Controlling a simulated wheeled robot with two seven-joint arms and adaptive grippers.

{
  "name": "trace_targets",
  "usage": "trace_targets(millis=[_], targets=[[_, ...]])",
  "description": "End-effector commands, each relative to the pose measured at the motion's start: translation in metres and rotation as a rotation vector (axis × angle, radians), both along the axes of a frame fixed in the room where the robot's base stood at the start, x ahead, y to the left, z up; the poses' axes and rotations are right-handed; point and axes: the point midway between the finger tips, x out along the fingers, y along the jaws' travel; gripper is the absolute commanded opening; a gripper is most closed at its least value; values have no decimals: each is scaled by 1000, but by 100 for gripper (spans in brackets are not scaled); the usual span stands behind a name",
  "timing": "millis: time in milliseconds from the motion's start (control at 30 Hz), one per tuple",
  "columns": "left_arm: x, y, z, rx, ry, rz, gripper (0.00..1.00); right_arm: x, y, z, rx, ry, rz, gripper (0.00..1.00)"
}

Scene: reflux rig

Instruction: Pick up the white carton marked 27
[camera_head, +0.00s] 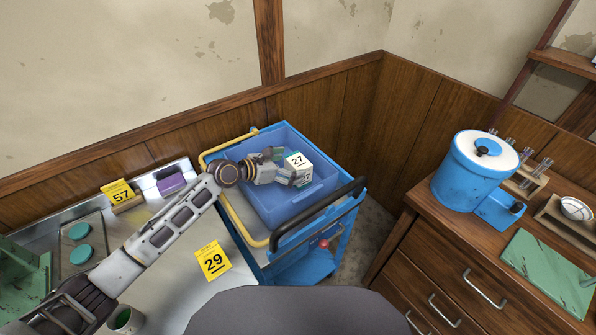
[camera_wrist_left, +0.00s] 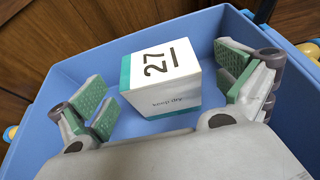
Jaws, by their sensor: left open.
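The white carton marked 27 (camera_head: 298,161) is inside the blue bin on the cart, near its back right part. It is white with teal edges, and in the left wrist view the carton (camera_wrist_left: 160,80) also reads "keep dry". My left gripper (camera_head: 294,178) reaches into the bin from the left and is at the carton. In the left wrist view the left gripper (camera_wrist_left: 165,90) is open, with one green-padded finger on each side of the carton. My right gripper is not in view.
The blue bin (camera_head: 325,203) has raised walls around the carton. The cart has a yellow rail (camera_head: 222,143) and a dark handle (camera_head: 318,212). A metal table with yellow markers 57 (camera_head: 117,191) and 29 (camera_head: 213,261) is left; a wooden cabinet (camera_head: 432,275) stands right.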

Motion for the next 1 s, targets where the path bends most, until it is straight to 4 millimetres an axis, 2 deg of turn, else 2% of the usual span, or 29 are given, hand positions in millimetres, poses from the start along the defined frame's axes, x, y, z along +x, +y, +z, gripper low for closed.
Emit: trace_targets(millis=[467,633,1000], targets=[[23,-31,-11,0,0,-1,100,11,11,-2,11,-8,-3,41],[24,-32,-11,-1,-1,0,100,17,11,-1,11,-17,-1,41],[24,-32,-11,0,0,0,100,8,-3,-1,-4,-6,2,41]])
